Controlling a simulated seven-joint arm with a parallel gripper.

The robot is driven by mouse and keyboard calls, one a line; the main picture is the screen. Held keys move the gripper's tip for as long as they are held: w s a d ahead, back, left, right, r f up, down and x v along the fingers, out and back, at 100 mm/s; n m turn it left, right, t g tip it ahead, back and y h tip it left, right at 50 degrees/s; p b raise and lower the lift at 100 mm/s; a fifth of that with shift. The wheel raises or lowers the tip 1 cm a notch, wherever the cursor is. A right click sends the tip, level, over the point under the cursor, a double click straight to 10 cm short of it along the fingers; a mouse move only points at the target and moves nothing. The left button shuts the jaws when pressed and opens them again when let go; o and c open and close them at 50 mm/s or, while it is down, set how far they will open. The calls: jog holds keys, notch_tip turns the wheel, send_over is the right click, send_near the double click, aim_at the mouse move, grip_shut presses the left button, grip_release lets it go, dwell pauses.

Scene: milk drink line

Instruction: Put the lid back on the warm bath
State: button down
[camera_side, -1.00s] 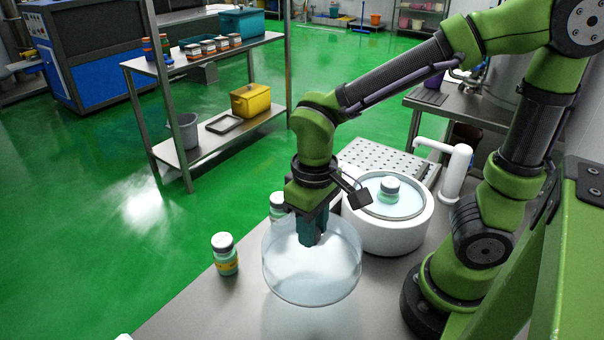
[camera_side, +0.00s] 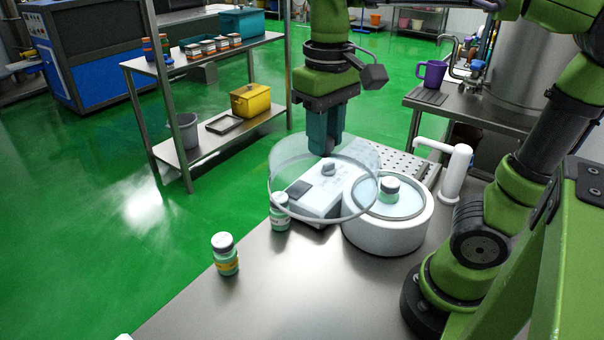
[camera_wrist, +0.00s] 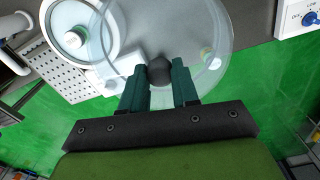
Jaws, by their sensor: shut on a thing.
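My gripper (camera_side: 325,148) is shut on the knob of the clear round lid (camera_side: 325,188), holding it above the bench, roughly level. The wrist view also shows my gripper (camera_wrist: 161,76) on the dark knob, with the see-through lid (camera_wrist: 205,40) spread beyond the fingers. The warm bath (camera_side: 385,240) is a white round tub on the bench, open on top, with water in it. A bottle with a grey-white cap (camera_side: 388,188) stands in the water. In the side view, the lid's right edge overlaps the bath's left rim. The bath (camera_wrist: 60,48) is at upper left in the wrist view.
One small bottle (camera_side: 225,255) stands near the bench's left edge; another (camera_side: 280,213) is close to the lid's left side. A pale box-shaped device (camera_side: 312,203) shows through the lid. A white tap-like post (camera_side: 457,172) stands right of the bath. The front bench is clear.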

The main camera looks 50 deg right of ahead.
jog(key=s+d+m, duration=0.3)
jog(key=d+m, duration=0.2)
jog(key=d, duration=0.5)
jog(key=s+d+m, duration=0.3)
jog(key=d+m, duration=0.2)
jog(key=d, duration=0.5)
jog(key=shift+w+f, duration=0.2)
jog(key=shift+f, duration=5.55)
jog(key=shift+f, duration=0.15)
jog(key=shift+c, duration=1.4)
grip_release()
